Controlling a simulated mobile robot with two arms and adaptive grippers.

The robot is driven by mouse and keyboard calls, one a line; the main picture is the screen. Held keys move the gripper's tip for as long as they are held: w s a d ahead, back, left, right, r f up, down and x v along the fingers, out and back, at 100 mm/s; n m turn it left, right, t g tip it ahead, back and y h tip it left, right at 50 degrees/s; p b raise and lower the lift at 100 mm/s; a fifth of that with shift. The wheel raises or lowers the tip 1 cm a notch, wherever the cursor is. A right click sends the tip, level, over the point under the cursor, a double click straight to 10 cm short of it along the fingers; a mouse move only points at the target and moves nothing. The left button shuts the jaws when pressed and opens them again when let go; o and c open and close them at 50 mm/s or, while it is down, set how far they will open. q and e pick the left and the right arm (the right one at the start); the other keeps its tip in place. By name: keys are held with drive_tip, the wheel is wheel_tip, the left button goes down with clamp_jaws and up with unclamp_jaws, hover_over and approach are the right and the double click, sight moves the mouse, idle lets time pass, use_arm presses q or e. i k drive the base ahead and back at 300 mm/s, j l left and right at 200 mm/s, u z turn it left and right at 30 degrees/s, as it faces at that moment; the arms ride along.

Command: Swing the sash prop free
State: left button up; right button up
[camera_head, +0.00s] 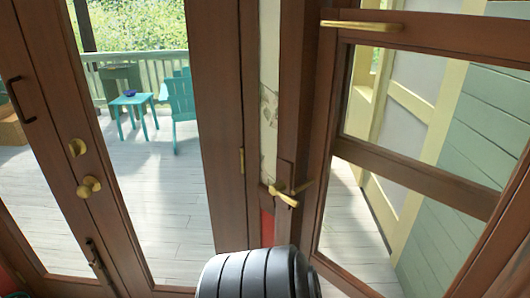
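A wood-framed glazed sash (418,181) stands on the right. A slim brass bar (360,26) lies nearly level across its upper left frame. A brass fitting with crossed arms (286,194) sits lower, on the dark post left of the sash. Which of these brass pieces is the sash prop, I cannot tell. Neither of my grippers can be made out. A dark ribbed part, which looks like mine, rises at the bottom centre below the crossed fitting; no fingers show on it.
A glazed wooden door (95,190) on the left carries brass knobs (88,186) and a dark pull handle (20,100). Beyond the glass are a deck, a teal chair (180,95) and a small teal table (131,101). A strip of floral wallpaper (269,110) shows between the frames.

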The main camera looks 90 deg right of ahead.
sight(277, 189)
drive_tip(key=z, duration=2.8)
